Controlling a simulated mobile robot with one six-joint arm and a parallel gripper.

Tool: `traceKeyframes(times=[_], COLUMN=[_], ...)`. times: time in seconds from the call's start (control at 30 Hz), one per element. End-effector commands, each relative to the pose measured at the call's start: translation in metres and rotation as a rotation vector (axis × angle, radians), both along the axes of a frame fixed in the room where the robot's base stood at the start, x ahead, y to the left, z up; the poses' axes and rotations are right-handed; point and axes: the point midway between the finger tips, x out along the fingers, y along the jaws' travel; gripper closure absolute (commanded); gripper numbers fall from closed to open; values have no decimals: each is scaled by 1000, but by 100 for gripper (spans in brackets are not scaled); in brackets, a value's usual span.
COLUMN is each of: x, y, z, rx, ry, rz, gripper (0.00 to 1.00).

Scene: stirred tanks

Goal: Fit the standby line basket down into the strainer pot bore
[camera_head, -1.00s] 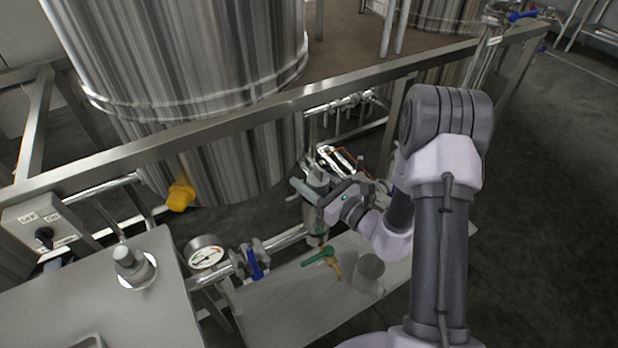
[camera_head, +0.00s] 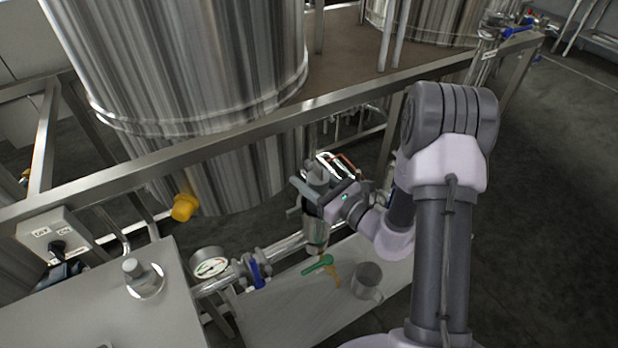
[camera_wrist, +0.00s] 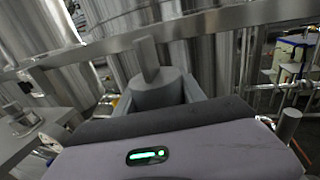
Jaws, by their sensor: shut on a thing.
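My gripper (camera_head: 318,199) is shut on a grey cylindrical part, which I take as the standby line basket (camera_head: 317,176). In the wrist view the basket (camera_wrist: 149,62) shows a flat upright tab on its grey round top, between the jaws (camera_wrist: 158,98). It looks roughly upright. Directly below the jaws is a shiny steel cylinder (camera_head: 316,232), which looks like the strainer pot on the pipe line. The bore is hidden, and I cannot tell whether the basket's lower end is inside it or above it.
A steel tray (camera_head: 285,305) below carries a green and yellow tool (camera_head: 320,264) and a steel cup (camera_head: 367,280). A gauge (camera_head: 210,264) and a blue-handled valve (camera_head: 256,271) sit left along the pipe. A frame rail (camera_head: 250,124) and large tank (camera_head: 200,60) stand behind.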

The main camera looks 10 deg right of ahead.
Motion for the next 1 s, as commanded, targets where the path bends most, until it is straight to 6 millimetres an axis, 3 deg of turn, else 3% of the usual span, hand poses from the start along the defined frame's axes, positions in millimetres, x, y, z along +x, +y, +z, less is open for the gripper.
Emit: traceKeyframes(times=[0.37,1.0], x=[0,0], y=[0,0], z=[22,22], rx=[0,0], ry=[0,0], rz=[0,0], gripper=[100,100])
